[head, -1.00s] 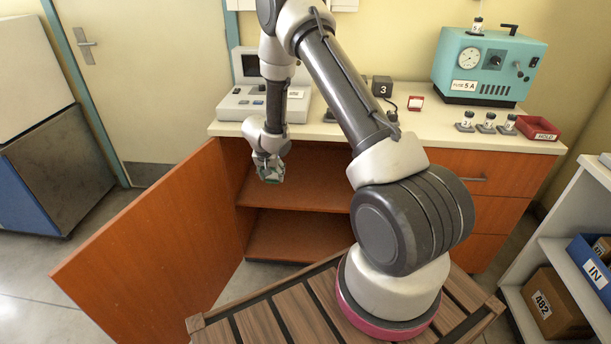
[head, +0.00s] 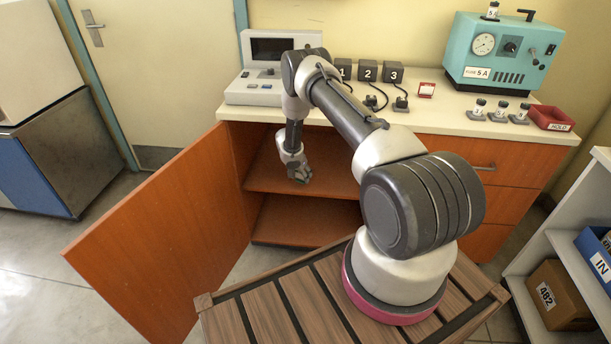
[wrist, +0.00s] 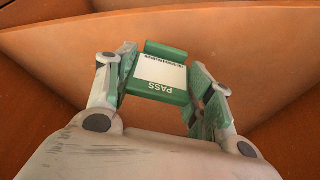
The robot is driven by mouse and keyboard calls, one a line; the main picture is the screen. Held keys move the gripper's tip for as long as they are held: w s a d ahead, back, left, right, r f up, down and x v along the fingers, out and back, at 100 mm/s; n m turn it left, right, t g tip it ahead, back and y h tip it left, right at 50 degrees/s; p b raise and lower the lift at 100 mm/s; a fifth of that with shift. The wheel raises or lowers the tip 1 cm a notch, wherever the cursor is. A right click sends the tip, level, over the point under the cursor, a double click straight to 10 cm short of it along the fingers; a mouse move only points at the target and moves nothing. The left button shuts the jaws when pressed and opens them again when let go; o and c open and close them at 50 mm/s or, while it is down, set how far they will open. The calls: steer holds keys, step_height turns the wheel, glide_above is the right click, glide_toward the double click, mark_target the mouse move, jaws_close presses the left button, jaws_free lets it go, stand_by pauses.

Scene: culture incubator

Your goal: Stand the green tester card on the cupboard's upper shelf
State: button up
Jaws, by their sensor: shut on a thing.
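The green tester card (wrist: 158,88) has a white label reading PASS and sits between the fingers of my gripper (wrist: 163,82) in the wrist view. My gripper is shut on it. In the head view my gripper (head: 299,175) is at the open left part of the cupboard (head: 233,165), just over the upper shelf (head: 335,184). The card is hardly visible there, hidden by the fingers. I cannot tell whether the card touches the shelf. Orange-brown cupboard boards (wrist: 235,45) surround the gripper in the wrist view.
The cupboard door (head: 165,235) stands wide open to the left. A lower shelf (head: 300,220) lies below and looks empty. The countertop (head: 430,118) above holds a console, numbered black boxes and a teal device. The upper shelf's visible part is bare.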

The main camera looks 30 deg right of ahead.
steer(key=w+d, duration=0.2)
steer(key=d, duration=0.1)
steer(key=shift+w+d, duration=0.1)
steer(key=shift+d, duration=0.15)
steer(key=shift+f, duration=1.7)
steer(key=shift+a+f, duration=0.1)
steer(key=shift+f, duration=0.05)
steer(key=o, duration=0.9)
steer(key=v, duration=0.5)
steer(key=shift+r, duration=0.35)
steer(key=s+a, duration=0.6)
steer(key=a, duration=0.4)
steer(key=shift+s+f, duration=0.2)
steer(key=shift+s, duration=0.1)
